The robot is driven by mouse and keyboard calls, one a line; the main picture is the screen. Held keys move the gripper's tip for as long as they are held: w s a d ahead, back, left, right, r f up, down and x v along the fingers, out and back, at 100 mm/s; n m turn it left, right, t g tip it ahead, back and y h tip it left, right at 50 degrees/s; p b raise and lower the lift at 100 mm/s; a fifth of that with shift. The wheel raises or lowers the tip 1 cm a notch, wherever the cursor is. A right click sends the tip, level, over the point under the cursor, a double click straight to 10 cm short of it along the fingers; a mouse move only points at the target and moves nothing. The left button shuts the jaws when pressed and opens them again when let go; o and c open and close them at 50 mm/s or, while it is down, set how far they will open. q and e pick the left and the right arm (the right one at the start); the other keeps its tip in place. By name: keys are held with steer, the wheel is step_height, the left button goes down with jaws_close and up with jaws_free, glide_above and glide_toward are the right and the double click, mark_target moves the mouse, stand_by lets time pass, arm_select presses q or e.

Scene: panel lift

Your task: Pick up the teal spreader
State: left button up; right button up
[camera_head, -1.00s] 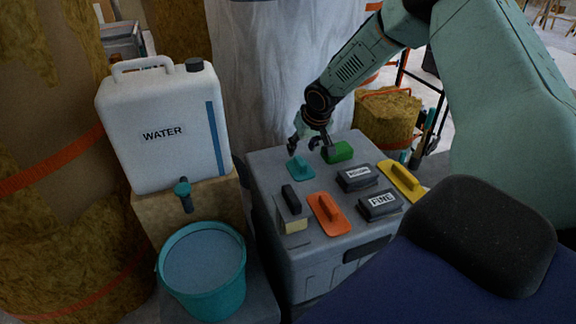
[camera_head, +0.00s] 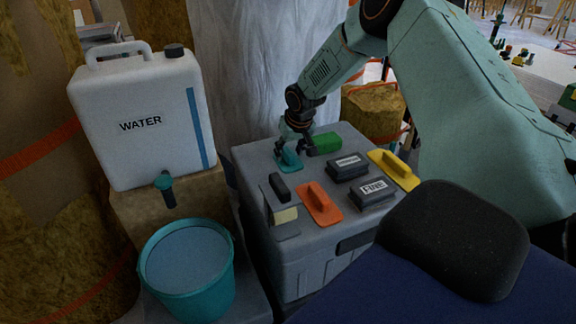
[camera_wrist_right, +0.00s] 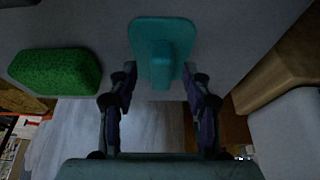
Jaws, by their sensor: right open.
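The teal spreader (camera_head: 289,161) lies flat on top of the grey case (camera_head: 262,166), near its far left edge. In the right wrist view the teal spreader (camera_wrist_right: 163,50) shows its flat plate and raised handle. My right gripper (camera_head: 291,148) is low over the spreader in the head view. In the right wrist view my right gripper (camera_wrist_right: 161,85) is open, with one finger on each side of the spreader's near end. I cannot tell whether the fingers touch it. My left gripper is not in view.
The green block (camera_head: 324,143) sits close beside the spreader. An orange spreader (camera_head: 320,203), a yellow one (camera_head: 394,170), a grey tool (camera_head: 279,187) and two labelled dark blocks share the case top. A water canister (camera_head: 142,125) and teal bucket (camera_head: 188,268) stand at left.

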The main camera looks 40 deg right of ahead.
steer(key=shift+w+f, duration=0.2)
steer(key=shift+f, duration=0.15)
steer(key=shift+r, duration=0.1)
jaws_close()
stand_by(0.3)
